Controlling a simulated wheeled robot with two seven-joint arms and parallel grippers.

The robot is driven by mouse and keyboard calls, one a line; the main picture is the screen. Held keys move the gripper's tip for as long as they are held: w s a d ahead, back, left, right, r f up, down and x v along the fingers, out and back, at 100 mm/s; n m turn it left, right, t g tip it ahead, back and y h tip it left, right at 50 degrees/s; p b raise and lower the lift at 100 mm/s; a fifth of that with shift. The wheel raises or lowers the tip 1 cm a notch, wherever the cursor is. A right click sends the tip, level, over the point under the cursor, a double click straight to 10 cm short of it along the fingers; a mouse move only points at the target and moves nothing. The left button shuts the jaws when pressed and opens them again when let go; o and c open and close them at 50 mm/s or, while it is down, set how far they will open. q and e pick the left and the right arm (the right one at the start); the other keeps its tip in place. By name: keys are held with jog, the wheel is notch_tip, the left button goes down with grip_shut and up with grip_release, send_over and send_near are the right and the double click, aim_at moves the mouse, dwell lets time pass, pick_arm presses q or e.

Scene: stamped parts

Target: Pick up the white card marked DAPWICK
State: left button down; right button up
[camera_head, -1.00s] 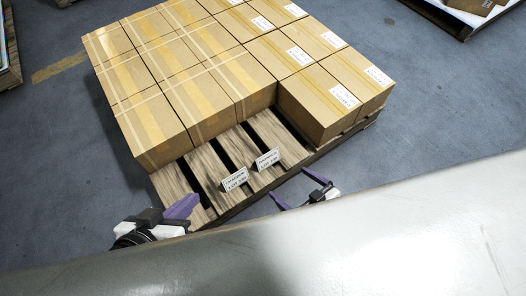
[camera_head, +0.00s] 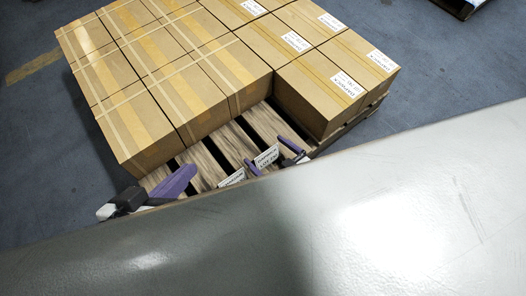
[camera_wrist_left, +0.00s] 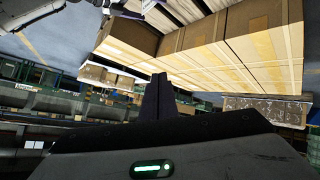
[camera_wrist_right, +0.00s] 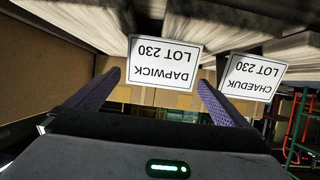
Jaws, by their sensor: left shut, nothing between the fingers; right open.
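The white card marked DAPWICK (camera_wrist_right: 164,63) shows upside down in the right wrist view, between and beyond the fingertips of my open right gripper (camera_wrist_right: 160,82). In the head view that card (camera_head: 266,157) stands on the pallet slats, with the purple fingers of my right gripper (camera_head: 271,156) on either side of it. I cannot tell whether they touch it. A second white card, marked CHAEDUK (camera_wrist_right: 254,77), is beside it; in the head view this card (camera_head: 232,179) is to the left, partly hidden. My left gripper (camera_head: 190,171) is shut and empty over the pallet's left front.
Several cardboard boxes (camera_head: 150,85) fill the back and sides of the wooden pallet (camera_head: 207,158). A box corner (camera_head: 310,105) is close behind my right gripper. A large grey surface (camera_head: 250,235) covers the lower head view and hides the pallet's front edge.

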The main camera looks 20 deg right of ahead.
jog(key=shift+w+a+f, duration=0.15)
jog(key=shift+w+f, duration=0.15)
jog(key=shift+w, duration=0.25)
jog(key=shift+s, duration=0.1)
jog(key=c, duration=1.1)
jog(key=shift+r, duration=0.1)
